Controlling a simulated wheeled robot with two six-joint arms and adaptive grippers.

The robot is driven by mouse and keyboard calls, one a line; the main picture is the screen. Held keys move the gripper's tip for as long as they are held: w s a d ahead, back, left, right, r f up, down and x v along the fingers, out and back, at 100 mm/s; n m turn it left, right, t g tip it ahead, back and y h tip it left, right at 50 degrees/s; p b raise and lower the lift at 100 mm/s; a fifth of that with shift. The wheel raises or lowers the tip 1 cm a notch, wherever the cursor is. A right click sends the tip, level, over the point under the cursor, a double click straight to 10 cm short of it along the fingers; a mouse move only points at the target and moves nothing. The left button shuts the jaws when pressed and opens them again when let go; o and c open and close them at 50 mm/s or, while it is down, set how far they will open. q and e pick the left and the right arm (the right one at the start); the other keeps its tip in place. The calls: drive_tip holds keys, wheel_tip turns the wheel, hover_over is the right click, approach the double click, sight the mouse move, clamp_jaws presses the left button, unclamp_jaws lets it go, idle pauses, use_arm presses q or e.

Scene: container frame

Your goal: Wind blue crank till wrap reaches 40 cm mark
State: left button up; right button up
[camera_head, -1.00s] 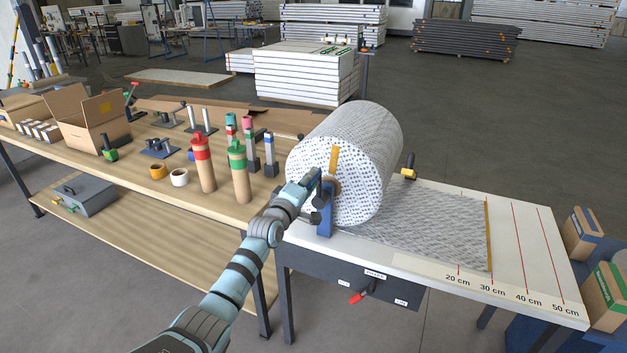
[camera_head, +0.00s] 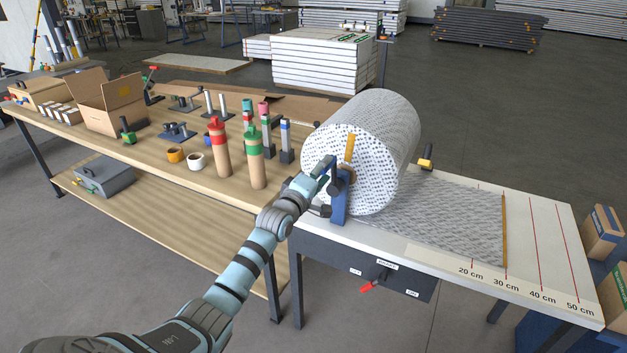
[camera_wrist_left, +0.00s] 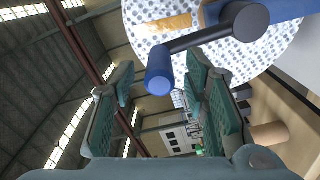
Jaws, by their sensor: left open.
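The bubble-wrap roll (camera_head: 395,125) sits at the left end of the white measuring table (camera_head: 440,254). A flat sheet of wrap (camera_head: 450,222) runs from it to the right, its orange edge bar (camera_head: 504,235) at the 30 cm mark. The 40 cm mark (camera_head: 536,245) is bare. The blue crank's handle (camera_wrist_left: 158,75) and dark arm (camera_wrist_left: 205,38) show close up in the wrist view, in front of the roll's end. My left gripper (camera_head: 324,190) is open at the crank. In the wrist view its fingers (camera_wrist_left: 160,105) stand either side of the handle, with gaps visible. My right gripper is out of view.
A red lever (camera_head: 370,286) is on the dark panel under the table. Red and green capped tubes (camera_head: 222,150) stand on the wooden bench left of the roll. Cardboard boxes (camera_head: 602,235) stand beyond the table's right end.

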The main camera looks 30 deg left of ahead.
use_arm(q)
drive_tip(key=s, duration=1)
drive_tip(key=shift+d, duration=0.45)
